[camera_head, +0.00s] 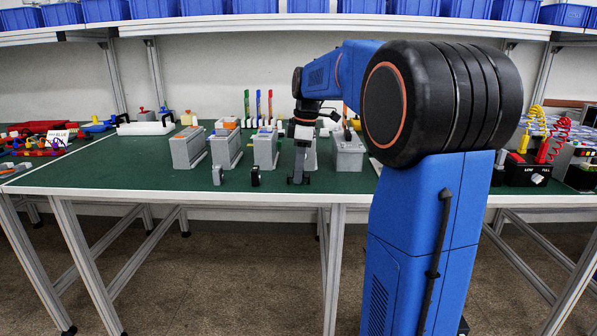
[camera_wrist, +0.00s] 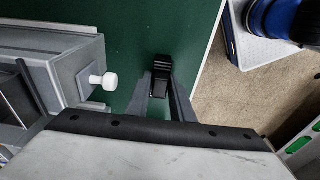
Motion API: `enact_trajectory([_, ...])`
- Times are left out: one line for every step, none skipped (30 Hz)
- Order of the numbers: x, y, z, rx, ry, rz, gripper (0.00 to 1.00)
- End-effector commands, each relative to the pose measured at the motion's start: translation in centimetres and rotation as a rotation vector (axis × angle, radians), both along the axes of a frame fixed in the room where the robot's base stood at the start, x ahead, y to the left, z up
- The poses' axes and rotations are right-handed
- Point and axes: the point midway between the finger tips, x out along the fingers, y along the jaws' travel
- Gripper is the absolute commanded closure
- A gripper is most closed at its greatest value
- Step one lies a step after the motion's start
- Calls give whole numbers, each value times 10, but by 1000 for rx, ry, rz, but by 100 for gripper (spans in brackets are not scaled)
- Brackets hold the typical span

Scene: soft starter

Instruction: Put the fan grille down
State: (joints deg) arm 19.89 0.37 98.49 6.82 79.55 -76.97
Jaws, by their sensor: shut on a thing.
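My gripper (camera_wrist: 162,90) points down over the green tabletop, near its front edge. Its two fingers are shut on a small black ribbed part, the fan grille (camera_wrist: 161,68), in the wrist view. In the camera_head view my gripper (camera_head: 298,180) is low, at or just above the table surface. The grille cannot be made out there against the dark fingers. I cannot tell whether the grille touches the table.
A grey housing with a white knob (camera_wrist: 104,81) stands left of my gripper in the wrist view. Several grey boxes (camera_head: 188,150) line the green table (camera_head: 110,178). A small black part (camera_head: 255,176) and a grey one (camera_head: 217,175) stand near the front edge.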

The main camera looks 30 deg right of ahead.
Motion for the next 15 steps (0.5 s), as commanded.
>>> enact_trajectory([0, 0, 0, -1, -1, 0, 100])
enact_trajectory([0, 0, 0, -1, -1, 0, 100])
enact_trajectory([0, 0, 1, -1, -1, 0, 100])
enact_trajectory([0, 0, 1, -1, -1, 0, 100])
enact_trajectory([0, 0, 1, -1, -1, 0, 100])
enact_trajectory([0, 0, 0, -1, -1, 0, 100])
enact_trajectory([0, 0, 0, -1, -1, 0, 100])
enact_trajectory([0, 0, -1, -1, -1, 0, 100])
enact_trajectory([0, 0, -2, -1, -1, 0, 100])
enact_trajectory([0, 0, -2, -1, -1, 0, 74])
enact_trajectory([0, 0, -2, -1, -1, 0, 67])
enact_trajectory([0, 0, -2, -1, -1, 0, 60])
enact_trajectory([0, 0, -2, -1, -1, 0, 60])
enact_trajectory([0, 0, -2, -1, -1, 0, 60])
enact_trajectory([0, 0, -2, -1, -1, 0, 60])
